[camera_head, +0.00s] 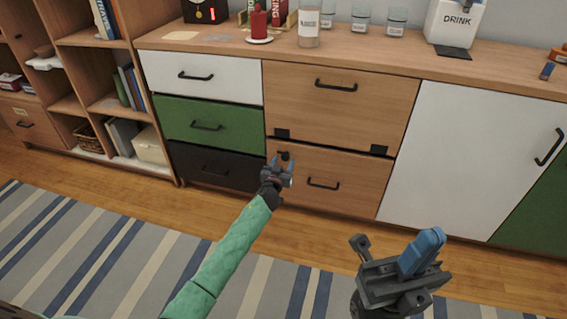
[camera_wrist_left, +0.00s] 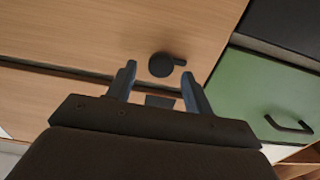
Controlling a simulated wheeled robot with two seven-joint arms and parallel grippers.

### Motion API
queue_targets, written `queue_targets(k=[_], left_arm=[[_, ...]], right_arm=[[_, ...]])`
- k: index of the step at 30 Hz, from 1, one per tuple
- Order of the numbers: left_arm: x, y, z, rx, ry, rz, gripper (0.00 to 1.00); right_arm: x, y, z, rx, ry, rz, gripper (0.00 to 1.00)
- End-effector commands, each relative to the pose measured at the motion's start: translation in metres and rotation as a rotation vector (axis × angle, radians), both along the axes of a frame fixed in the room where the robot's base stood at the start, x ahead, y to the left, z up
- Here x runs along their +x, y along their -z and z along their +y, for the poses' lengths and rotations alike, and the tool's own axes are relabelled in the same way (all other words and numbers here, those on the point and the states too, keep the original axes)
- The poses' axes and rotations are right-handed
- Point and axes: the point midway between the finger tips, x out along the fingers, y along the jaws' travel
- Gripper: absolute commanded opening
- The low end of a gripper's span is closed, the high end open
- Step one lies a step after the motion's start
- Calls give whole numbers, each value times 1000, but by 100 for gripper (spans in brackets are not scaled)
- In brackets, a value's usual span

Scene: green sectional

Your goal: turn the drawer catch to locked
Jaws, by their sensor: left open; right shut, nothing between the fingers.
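The drawer catch (camera_head: 285,155) is a small black piece at the upper left of the lower wooden drawer front (camera_head: 345,168). In the left wrist view the catch (camera_wrist_left: 162,66) is a round knob with a short lever pointing to picture right. My left gripper (camera_head: 280,163) is open in front of the drawer. In the wrist view its fingers (camera_wrist_left: 158,76) stand on either side of the catch, with visible space around the knob; whether they touch it cannot be told. My right gripper (camera_head: 422,252) is shut and empty at the lower right, away from the cabinet.
A dark bracket (camera_head: 282,134) sits just above the catch. Green (camera_head: 207,122) and black (camera_head: 214,166) drawers are to the left, a white door (camera_head: 450,150) to the right. Bottles and jars stand on the top (camera_head: 230,46). The striped rug (camera_head: 130,245) is clear.

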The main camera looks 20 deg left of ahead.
Motion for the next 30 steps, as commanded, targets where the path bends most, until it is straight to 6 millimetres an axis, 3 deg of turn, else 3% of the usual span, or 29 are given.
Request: queue_targets(k=[6, 15, 22, 30], left_arm=[[12, 0, 1, 0, 0, 0, 52], [13, 0, 0, 0, 0, 1, 52], [13, 0, 0, 0, -1, 1, 8], [13, 0, 0, 21, -1, 1, 8]], right_arm=[[0, 3, 1, -6, 2, 1, 0], [0, 3, 1, -9, 2, 4, 0], [0, 3, 1, -8, 2, 4, 0], [0, 3, 1, -5, 2, 4, 0]])
